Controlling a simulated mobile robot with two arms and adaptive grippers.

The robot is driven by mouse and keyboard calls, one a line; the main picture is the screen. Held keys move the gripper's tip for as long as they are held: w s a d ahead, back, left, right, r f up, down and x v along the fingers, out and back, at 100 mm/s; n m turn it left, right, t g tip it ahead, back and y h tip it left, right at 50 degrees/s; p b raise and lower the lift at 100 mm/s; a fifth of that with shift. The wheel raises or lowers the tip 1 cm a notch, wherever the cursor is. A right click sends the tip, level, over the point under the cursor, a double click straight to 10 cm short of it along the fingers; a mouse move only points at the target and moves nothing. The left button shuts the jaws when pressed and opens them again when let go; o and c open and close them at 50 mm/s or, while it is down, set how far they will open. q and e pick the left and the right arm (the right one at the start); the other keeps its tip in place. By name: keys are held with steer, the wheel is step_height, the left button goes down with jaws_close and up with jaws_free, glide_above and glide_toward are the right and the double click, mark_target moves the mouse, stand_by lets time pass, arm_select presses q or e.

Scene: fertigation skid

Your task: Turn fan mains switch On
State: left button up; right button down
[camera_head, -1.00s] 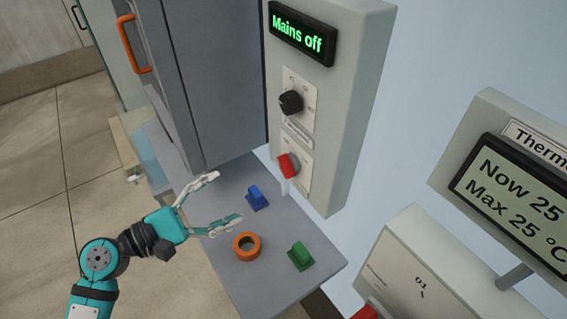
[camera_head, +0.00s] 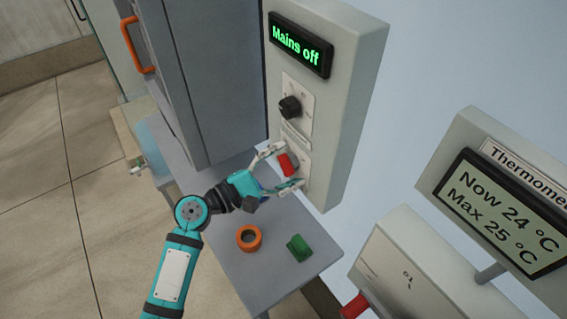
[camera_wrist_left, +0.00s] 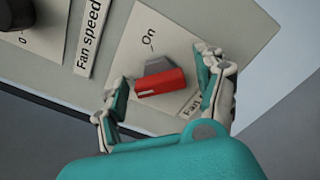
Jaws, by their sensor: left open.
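The fan mains switch is a red handle (camera_head: 288,164) on a pale plate low on the grey control box. In the left wrist view the red handle (camera_wrist_left: 160,82) lies across the plate, below the word "On". My left gripper (camera_head: 277,168) is open, with one finger on each side of the handle; the left wrist view shows the same fingers (camera_wrist_left: 163,92). I cannot tell whether either finger touches it. The box display (camera_head: 300,45) reads "Mains off". My right gripper is not in view.
A black fan speed knob (camera_head: 290,106) sits above the switch. An orange ring (camera_head: 249,238) and a green piece (camera_head: 299,248) are on the grey shelf (camera_head: 290,285) below. A thermometer display (camera_head: 502,212) and another box (camera_head: 405,262) stand to the right.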

arm_select(q)
steer(key=c, duration=1.2)
steer(key=m+b, duration=0.3)
steer(key=shift+f+m, duration=0.25)
steer(key=shift+m, duration=0.05)
steer(key=m+b, duration=0.4)
steer(key=m, duration=0.1)
steer(key=shift+m, duration=0.3)
steer(key=m+b, duration=0.3)
steer(key=m, duration=0.2)
steer(key=shift+f+b, duration=0.1)
steer(key=shift+b, duration=0.3)
steer(key=shift+m+b, duration=0.9)
steer(key=shift+m, duration=1)
